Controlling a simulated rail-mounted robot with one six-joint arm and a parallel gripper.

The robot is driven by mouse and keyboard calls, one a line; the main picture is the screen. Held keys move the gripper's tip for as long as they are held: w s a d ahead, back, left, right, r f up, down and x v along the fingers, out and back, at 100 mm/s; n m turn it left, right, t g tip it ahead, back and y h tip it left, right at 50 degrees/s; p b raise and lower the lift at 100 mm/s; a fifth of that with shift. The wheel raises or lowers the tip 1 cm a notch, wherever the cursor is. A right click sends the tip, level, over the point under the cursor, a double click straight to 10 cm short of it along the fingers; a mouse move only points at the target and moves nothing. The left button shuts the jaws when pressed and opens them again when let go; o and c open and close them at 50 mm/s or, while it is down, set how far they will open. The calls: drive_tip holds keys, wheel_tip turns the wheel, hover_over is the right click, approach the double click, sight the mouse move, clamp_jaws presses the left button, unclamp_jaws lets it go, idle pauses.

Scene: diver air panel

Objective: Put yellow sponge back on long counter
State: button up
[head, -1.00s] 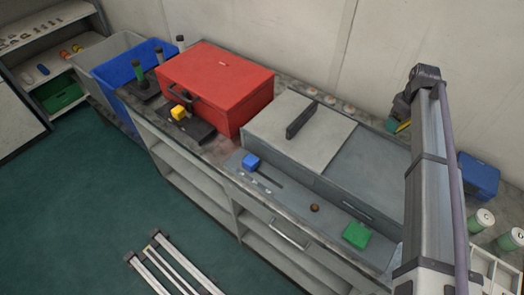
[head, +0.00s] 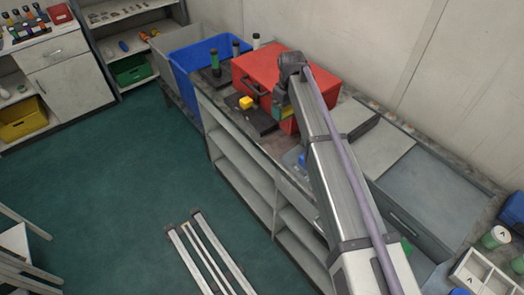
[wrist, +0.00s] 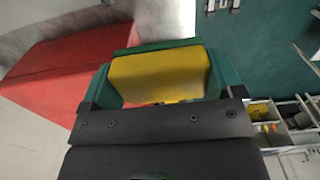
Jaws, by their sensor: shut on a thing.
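The yellow sponge (wrist: 160,76) is between the green fingers of my gripper (wrist: 158,88) in the wrist view. My gripper is shut on it. In the head view my gripper (head: 284,108) is in front of the red toolbox's near right part, above the long counter (head: 272,146). Only a small yellow patch of the sponge shows there, partly hidden by my arm. The gap between sponge and counter top is not clear.
The red toolbox (head: 262,68) stands behind. A grey case (head: 422,192) fills the counter to the right. Blue bin (head: 190,60) stands beyond the left end.

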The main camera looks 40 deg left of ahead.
sight(281, 148)
drive_tip(key=shift+s+a, duration=0.45)
drive_tip(key=shift+s, duration=0.05)
wheel_tip(281, 148, down, 19)
drive_tip(key=b, duration=1.8)
drive_tip(key=shift+w+r+b, duration=0.1)
drive_tip(key=shift+r+b, duration=0.05)
drive_tip(key=shift+b, duration=0.15)
drive_tip(key=shift+r+p, duration=0.3)
drive_tip(key=shift+r, duration=0.05)
drive_tip(key=shift+c, duration=0.3)
drive_tip(key=shift+f, duration=0.3)
drive_tip(key=o, duration=0.8)
drive_tip(key=shift+r, duration=0.1)
drive_tip(key=shift+r, duration=0.1)
wheel_tip(281, 148, up, 12)
drive_tip(key=p, duration=1.2)
